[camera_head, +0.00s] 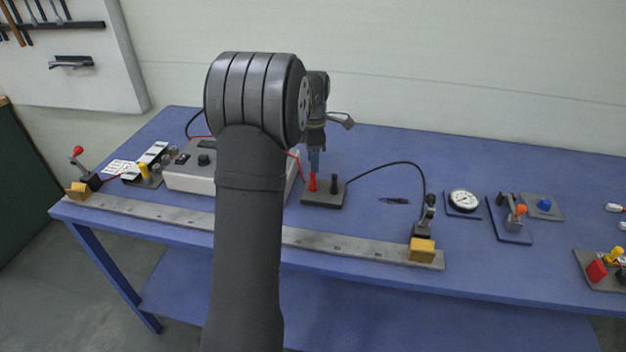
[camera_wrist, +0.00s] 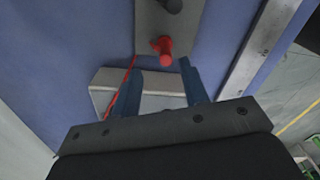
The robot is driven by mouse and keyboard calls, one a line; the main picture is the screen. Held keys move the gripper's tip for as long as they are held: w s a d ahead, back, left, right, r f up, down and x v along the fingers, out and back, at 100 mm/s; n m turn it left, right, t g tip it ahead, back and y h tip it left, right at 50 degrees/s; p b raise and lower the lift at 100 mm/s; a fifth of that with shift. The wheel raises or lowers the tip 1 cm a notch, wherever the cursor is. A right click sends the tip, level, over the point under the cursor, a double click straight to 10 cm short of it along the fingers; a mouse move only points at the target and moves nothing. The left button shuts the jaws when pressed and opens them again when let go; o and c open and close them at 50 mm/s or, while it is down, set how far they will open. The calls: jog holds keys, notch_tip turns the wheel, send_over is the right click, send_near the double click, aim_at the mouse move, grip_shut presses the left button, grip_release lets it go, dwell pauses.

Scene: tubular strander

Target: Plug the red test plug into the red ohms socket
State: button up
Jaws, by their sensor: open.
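The red test plug (camera_head: 312,183) stands upright in a grey holder block (camera_head: 323,198), beside a black plug (camera_head: 334,184). My gripper (camera_head: 315,163) is just above the red plug, pointing down. In the wrist view my gripper (camera_wrist: 161,64) is open, its two blue fingers apart. The red plug (camera_wrist: 162,47) shows near the gap between the fingertips, with nothing visibly gripped. A light grey instrument box (camera_head: 190,180) with a black knob is left of the holder, partly hidden by my arm. I cannot make out the red ohms socket.
A red lead (camera_wrist: 129,77) and a black cable (camera_head: 385,165) run near the holder. A long metal bar (camera_head: 320,243) with yellow blocks lies along the table's front. A dial gauge (camera_head: 463,200) and a clamp (camera_head: 512,215) stand right. Blue table (camera_head: 400,150) behind is clear.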

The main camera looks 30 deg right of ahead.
aim_at(313, 186)
jog(key=shift+s+a+f, duration=0.1)
jog(key=shift+s+f, duration=0.05)
jog(key=shift+f, duration=1.5)
jog(key=shift+s+a+f, duration=0.1)
jog(key=shift+s+f, duration=0.05)
jog(key=shift+f, duration=1.5)
grip_shut()
